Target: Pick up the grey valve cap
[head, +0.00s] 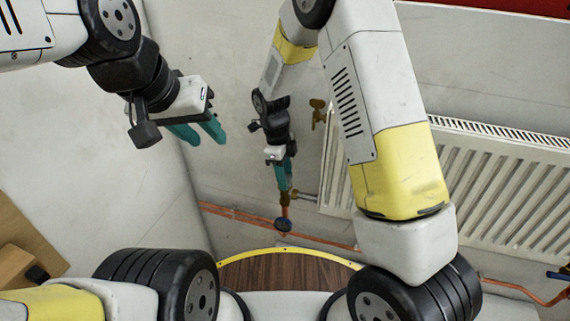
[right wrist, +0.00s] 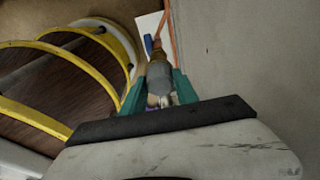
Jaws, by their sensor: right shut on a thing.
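The grey valve cap (right wrist: 158,80) is between the teal fingers of my right gripper in the right wrist view. My right gripper (right wrist: 158,92) is shut on it. Just beyond the cap is a brass-coloured fitting (right wrist: 156,55), in line with it; I cannot tell whether the cap still sits on the valve. In the head view my right gripper (head: 284,184) points down at the brass valve (head: 285,199) beside the radiator, and its fingers hide the cap. My left gripper (head: 198,134) is open and empty in front of the left wall.
A white radiator (head: 500,195) hangs on the wall at the right. Copper pipes (head: 325,238) run low along the wall, with a dark blue handle (head: 283,225) below the valve. A brass fitting (head: 318,112) is higher up. A wooden object (head: 25,240) stands at the lower left.

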